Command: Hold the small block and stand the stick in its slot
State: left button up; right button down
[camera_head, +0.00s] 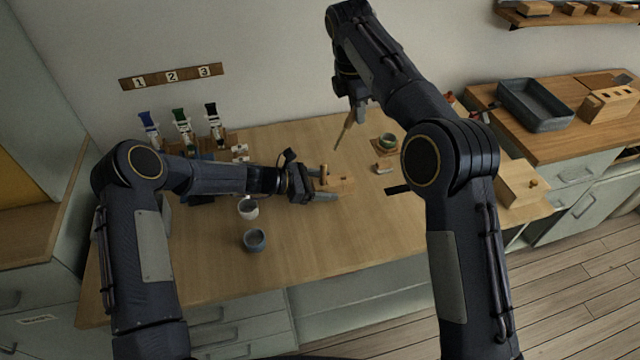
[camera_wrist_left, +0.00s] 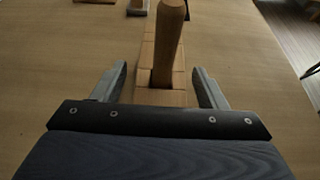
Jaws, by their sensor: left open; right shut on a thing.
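The small wooden block (camera_head: 344,185) lies on the table, and it also shows in the left wrist view (camera_wrist_left: 160,97). A round wooden peg (camera_wrist_left: 168,40) rises from it. My left gripper (camera_head: 327,184) is open, with one finger on each side of the block's near end. In the left wrist view a gap shows between each finger and the block. My right gripper (camera_head: 356,112) is shut on a thin stick (camera_head: 344,136). The stick hangs tilted above the table, behind the block and apart from it. The block's slot is not clear to see.
A white cup (camera_head: 248,209) and a grey cup (camera_head: 254,240) stand in front of my left forearm. Several tubes (camera_head: 182,125) stand at the back left. The table's front middle (camera_head: 320,235) is clear.

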aim_at(350, 121)
pick_arm(q)
jog(key=c, duration=1.2)
pick_arm(e)
jog(key=shift+w+d+f+n, duration=0.2)
jog(key=shift+f+n, duration=0.1)
jog(key=shift+n, duration=0.1)
jog(key=f+n+t+y, duration=0.1)
jog(key=n, duration=0.4)
jog(key=a+f+n+t+y, duration=0.1)
jog(key=n+t, duration=0.1)
jog(key=n, duration=0.2)
jog(key=f+n+t+y, duration=0.1)
jog(key=n, duration=0.4)
jog(key=shift+a+f+n+t, duration=0.2)
jog(key=shift+n+t, duration=0.1)
jog(key=shift+t, duration=0.1)
jog(key=shift+s+a+n+y, duration=0.35)
jog(key=shift+a+n+y, duration=0.1)
jog(key=shift+n, duration=0.25)
jog(key=shift+a+f, duration=0.1)
jog(key=shift+f, duration=2.1)
